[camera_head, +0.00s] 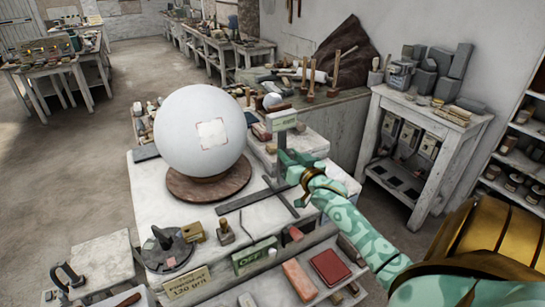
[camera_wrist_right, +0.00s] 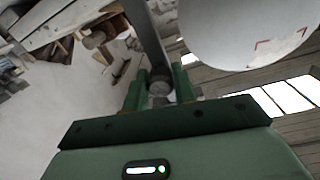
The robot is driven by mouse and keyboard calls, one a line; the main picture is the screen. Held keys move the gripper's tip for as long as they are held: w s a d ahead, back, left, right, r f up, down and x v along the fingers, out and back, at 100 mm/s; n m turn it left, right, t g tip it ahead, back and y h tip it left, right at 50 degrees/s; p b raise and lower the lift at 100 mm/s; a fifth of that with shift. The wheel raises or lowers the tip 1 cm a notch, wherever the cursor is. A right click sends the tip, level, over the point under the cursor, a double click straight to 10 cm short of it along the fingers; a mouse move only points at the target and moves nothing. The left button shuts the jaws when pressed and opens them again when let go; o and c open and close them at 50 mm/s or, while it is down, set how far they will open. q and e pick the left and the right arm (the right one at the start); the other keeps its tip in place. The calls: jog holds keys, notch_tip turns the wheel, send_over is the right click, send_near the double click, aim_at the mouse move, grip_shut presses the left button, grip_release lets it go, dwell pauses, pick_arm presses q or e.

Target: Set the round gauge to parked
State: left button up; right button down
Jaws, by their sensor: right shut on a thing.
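The round gauge (camera_head: 281,147) appears as a grey upright bar on a long-armed flat base, right of the big white plaster sphere (camera_head: 200,128). A small white plate with green lettering, too small to read, is at its top. My right gripper (camera_head: 284,163) is at the upright bar, above the base. In the right wrist view its fingers (camera_wrist_right: 160,88) are shut around a round grey knob (camera_wrist_right: 159,89), with the gauge's dark bar (camera_wrist_right: 148,38) running up behind it. The sphere (camera_wrist_right: 245,25) is beside the bar. My left gripper is not in view.
The sphere stands on a round brown turntable (camera_head: 208,184) on the white bench. A black round tool (camera_head: 165,248), a stamp (camera_head: 225,232) and signs (camera_head: 254,256) sit in front. A white shelf unit (camera_head: 425,140) is at right. Open floor lies left.

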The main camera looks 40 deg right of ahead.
jog(key=shift+s+d, duration=0.15)
jog(key=shift+d, duration=0.5)
jog(key=c, duration=1.3)
grip_release()
jog(key=shift+o, duration=0.8)
jog(key=shift+d+f, duration=0.1)
jog(key=shift+d, duration=0.1)
jog(key=b+v, duration=0.1)
jog(key=v, duration=1.5)
